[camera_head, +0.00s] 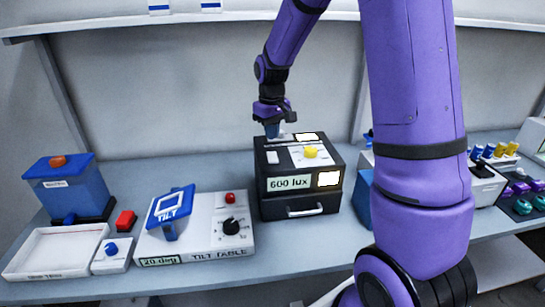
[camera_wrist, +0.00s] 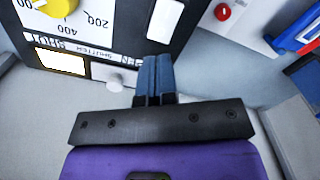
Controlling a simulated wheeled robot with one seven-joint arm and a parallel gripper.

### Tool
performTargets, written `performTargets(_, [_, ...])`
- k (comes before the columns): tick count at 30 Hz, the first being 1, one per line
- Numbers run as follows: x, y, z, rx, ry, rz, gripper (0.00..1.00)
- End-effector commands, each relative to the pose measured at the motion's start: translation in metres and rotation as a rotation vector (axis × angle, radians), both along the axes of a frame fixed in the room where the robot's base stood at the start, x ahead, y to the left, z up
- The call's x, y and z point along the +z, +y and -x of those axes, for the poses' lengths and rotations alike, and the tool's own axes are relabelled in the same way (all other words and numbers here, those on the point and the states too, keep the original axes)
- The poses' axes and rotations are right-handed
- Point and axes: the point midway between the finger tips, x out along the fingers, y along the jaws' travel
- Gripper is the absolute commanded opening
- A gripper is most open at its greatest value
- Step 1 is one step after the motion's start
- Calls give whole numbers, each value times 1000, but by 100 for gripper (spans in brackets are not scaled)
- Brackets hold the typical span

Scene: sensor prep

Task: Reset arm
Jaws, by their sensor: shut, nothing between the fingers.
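My purple arm reaches over the bench, and my gripper (camera_head: 273,130) is at the top left of the black light box (camera_head: 276,203). The box shows a "600 lux" label, a lit square, a yellow knob (camera_head: 310,152) and a front drawer handle. In the wrist view my gripper (camera_wrist: 154,62) has its two blue fingers together, with nothing between them. The fingers point at the box's top panel, close to a white rocker switch (camera_wrist: 165,20). I cannot tell whether they touch the panel.
Left of the box stands the tilt table (camera_head: 205,240) with a red button and black knob. Further left are a white tray (camera_head: 55,252), a blue box (camera_head: 66,185) and a red block (camera_head: 125,220). A shelf (camera_head: 200,17) runs above. My arm hides part of the right side.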

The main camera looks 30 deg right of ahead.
Motion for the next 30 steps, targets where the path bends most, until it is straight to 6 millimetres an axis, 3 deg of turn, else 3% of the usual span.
performTargets(6, [12, 0, 0, 0, -1, 0, 0])
performTargets(24, [15, 1, 1, 0, -3, 1, 0])
performTargets(30, [46, 10, 20, -8, -43, 6, 0])
